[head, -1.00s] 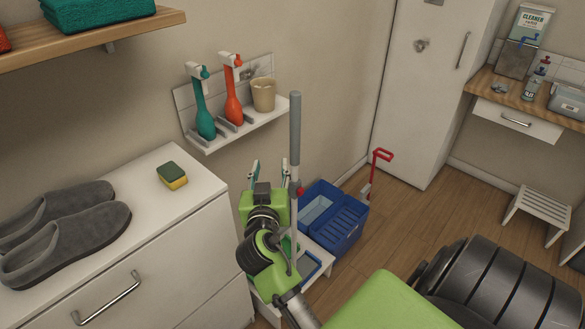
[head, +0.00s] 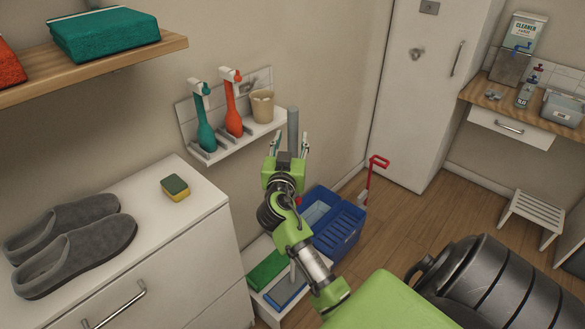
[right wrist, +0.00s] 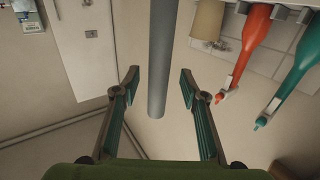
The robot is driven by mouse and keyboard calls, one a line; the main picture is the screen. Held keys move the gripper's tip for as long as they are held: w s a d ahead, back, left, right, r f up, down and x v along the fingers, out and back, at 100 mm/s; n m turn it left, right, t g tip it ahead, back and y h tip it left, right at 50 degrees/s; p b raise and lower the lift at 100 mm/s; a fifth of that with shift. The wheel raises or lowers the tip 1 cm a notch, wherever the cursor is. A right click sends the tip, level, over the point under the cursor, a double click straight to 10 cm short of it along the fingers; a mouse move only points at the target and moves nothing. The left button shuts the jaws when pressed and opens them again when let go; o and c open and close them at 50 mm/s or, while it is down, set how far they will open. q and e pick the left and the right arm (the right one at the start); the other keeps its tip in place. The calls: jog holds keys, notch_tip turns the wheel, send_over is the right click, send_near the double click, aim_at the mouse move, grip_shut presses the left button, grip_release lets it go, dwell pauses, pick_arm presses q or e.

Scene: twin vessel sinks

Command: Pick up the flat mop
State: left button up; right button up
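The flat mop stands upright beside the wall, its grey handle (head: 293,122) behind my right gripper in the head view. A blue flat pad (head: 287,291) lies at the foot of its pole in a low white tray. My right gripper (head: 291,141) is open near the upper handle and hides part of it. In the right wrist view, which is upside down, the handle (right wrist: 160,50) runs between the two spread fingers (right wrist: 158,78), with a gap on each side. I cannot tell how deep it sits between them. My left gripper is not in view.
A wall shelf (head: 240,138) with teal and orange brushes and a beige cup is close behind the gripper. A white cabinet (head: 190,240) with slippers and a sponge stands left. A blue bucket (head: 340,232) is beside the mop. Wooden floor is free to the right.

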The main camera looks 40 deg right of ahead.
aim_at(292, 137)
jog(key=x, duration=0.3)
jog(key=shift+d+p, duration=0.15)
jog(key=shift+p, duration=0.2)
grip_shut()
jog(key=shift+r, duration=0.1)
jog(key=shift+r, duration=0.1)
